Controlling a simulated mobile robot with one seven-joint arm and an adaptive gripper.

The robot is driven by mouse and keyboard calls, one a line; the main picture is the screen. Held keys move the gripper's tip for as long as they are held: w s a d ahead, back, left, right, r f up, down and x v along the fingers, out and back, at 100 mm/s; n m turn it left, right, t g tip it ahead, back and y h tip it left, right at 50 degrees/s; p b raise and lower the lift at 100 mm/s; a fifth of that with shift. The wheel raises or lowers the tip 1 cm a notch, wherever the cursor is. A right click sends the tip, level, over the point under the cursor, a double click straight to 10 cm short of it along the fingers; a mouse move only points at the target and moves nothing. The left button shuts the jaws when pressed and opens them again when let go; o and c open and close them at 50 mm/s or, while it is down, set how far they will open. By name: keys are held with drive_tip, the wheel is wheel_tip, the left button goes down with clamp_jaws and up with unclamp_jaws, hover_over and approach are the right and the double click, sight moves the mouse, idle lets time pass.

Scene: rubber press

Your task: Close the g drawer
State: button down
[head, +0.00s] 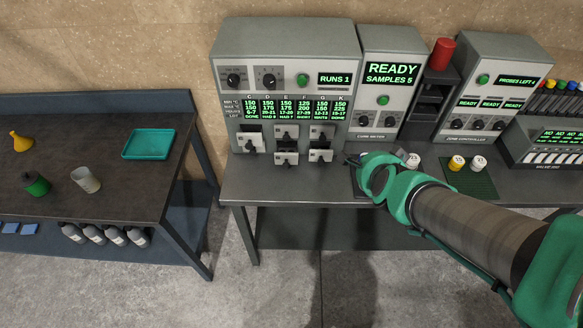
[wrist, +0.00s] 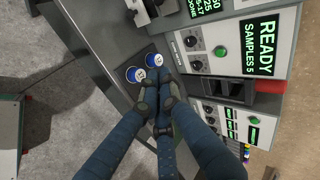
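The grey press machine (head: 285,75) stands on the bench with small drawers in two rows on its lower front. Their letters are too small to read for certain, so I cannot tell which one is g. The lower-right drawer (head: 320,156), lower-middle drawer (head: 287,159) and left drawer (head: 250,145) have dark handles and seem to stick out. My gripper (wrist: 157,88) is in front of the bench, right of the drawers, with its fingers drawn together and nothing seen between them. In the head view my wrist hides most of it.
Blue-topped containers (wrist: 135,74) stand on a dark mat just beyond my fingertips. White and yellow pots (head: 457,162) sit on a green mat further right. The bench top (head: 275,185) before the drawers is clear.

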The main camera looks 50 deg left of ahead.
sight(287, 154)
drive_tip(key=s+a+f+m+t+y+p, duration=0.1)
drive_tip(key=s+a+f+m+p, duration=0.2)
drive_tip(key=s+a+f, duration=1.2)
wheel_tip(287, 154, down, 2)
drive_tip(key=shift+s+a+f+m+y, duration=0.1)
drive_tip(key=shift+s+a+m+y, duration=0.05)
drive_tip(key=shift+s+m+y, duration=0.2)
drive_tip(key=x, duration=0.8)
drive_tip(key=r+x, duration=0.1)
drive_tip(key=x, duration=0.3)
drive_tip(key=shift+w+a, duration=0.15)
drive_tip(key=shift+w, duration=0.1)
drive_tip(key=shift+w+a, duration=0.6)
drive_tip(key=shift+a, duration=0.05)
drive_tip(key=shift+f, duration=0.1)
